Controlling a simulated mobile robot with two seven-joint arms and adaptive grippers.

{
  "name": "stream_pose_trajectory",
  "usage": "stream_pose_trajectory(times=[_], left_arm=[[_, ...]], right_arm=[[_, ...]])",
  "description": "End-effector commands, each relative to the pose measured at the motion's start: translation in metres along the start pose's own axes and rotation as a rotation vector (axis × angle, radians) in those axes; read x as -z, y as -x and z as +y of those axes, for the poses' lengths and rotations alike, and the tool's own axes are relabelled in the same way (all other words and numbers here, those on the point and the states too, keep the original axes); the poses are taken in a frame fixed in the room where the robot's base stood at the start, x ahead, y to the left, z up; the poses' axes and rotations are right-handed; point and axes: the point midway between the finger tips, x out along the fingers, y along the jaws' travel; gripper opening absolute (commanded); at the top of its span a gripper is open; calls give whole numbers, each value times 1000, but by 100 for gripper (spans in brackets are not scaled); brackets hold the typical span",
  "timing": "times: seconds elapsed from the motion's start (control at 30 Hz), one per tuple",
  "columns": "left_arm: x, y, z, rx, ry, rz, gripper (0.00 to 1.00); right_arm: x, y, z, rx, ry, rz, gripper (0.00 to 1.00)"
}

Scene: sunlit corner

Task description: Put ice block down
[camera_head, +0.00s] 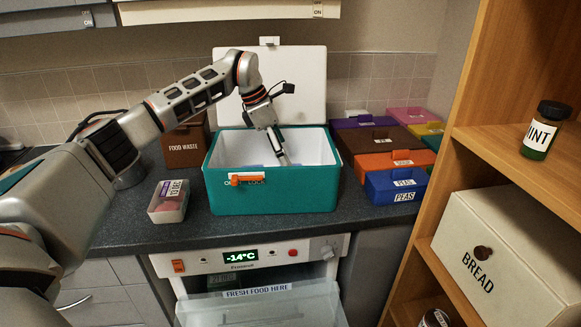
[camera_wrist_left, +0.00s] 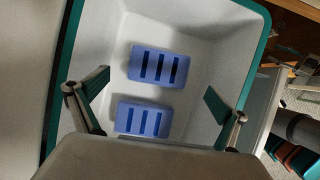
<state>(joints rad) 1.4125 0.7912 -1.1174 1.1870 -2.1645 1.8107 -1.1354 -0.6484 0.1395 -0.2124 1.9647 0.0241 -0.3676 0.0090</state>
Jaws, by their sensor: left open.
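Two blue ice blocks (camera_wrist_left: 158,67) (camera_wrist_left: 142,119), each with dark slots, lie apart on the white floor of a teal cooler (camera_head: 272,198), seen in the left wrist view. The cooler stands on the counter with its white lid (camera_head: 300,85) raised at the back. My left gripper (camera_head: 282,158) reaches down into the cooler. In the left wrist view its fingers are spread wide, with the blocks visible between them and nothing held. The cooler's front wall hides most of its floor in the head view. My right gripper is not in view.
A clear box (camera_head: 168,202) stands left of the cooler, with a brown food waste bin (camera_head: 186,146) behind it. Several coloured boxes (camera_head: 396,185) crowd the right. Below is a freezer panel reading -14°C (camera_head: 242,256); a wooden shelf (camera_head: 475,140) stands at far right.

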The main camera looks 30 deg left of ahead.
Motion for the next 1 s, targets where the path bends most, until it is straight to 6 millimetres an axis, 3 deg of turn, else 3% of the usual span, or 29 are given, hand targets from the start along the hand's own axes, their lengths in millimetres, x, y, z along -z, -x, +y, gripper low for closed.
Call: stream_pose_trajectory(times=[0.1, 0.3, 1.0], left_arm=[[-1, 22, 0, -2, 0, -1, 100], [0, 41, 0, -1, 1, 0, 100], [-4, 43, -2, 11, 9, -23, 100]], right_arm=[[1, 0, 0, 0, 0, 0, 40], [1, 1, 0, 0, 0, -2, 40], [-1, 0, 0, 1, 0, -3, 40]])
